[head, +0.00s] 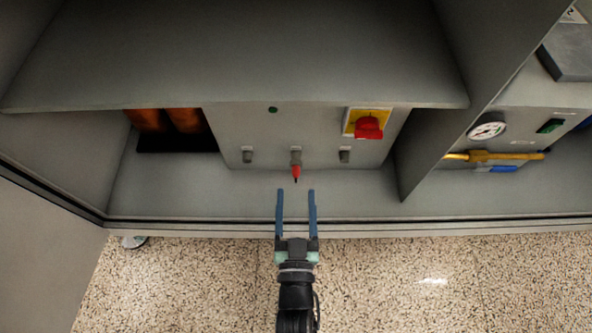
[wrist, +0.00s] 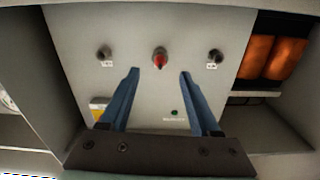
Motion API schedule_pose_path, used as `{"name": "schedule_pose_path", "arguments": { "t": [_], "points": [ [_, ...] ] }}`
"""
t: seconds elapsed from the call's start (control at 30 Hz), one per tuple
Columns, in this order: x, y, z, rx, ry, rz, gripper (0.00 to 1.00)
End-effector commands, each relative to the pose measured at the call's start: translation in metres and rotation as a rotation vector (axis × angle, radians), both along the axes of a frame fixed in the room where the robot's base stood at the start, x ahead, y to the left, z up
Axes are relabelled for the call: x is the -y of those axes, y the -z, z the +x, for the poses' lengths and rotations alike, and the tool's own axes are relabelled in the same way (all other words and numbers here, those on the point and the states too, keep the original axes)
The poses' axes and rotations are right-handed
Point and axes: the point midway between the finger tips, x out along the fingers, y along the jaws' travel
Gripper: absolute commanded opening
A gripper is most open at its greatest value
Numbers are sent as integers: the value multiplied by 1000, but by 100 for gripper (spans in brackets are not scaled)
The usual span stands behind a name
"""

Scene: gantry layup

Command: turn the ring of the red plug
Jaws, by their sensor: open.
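My gripper (head: 296,192) is open, with two blue fingers. In the head view the fingertips lie just short of the plug, one to each side of its line. In the wrist view my gripper (wrist: 158,72) has nothing between its fingers, and the plug appears between and beyond the tips.
Dark connectors flank the plug at left (head: 247,156) and right (head: 344,156). A red rotary switch (head: 368,128) on a yellow plate is up right. Orange coils (head: 185,121) are at left. A cabinet divider (head: 425,150) stands to the right, with a gauge (head: 487,130) beyond it.

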Motion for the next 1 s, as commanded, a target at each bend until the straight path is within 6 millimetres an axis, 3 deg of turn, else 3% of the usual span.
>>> {"name": "schedule_pose_path", "arguments": {
  "t": [0.1,0.33,0.77,1.0],
  "points": [
    [0,4,27,6,-1,-2,64],
    [0,2,60,3,-1,-1,64],
    [0,0,70,0,0,0,64],
    [0,0,70,-1,0,0,22]
  ]
}}
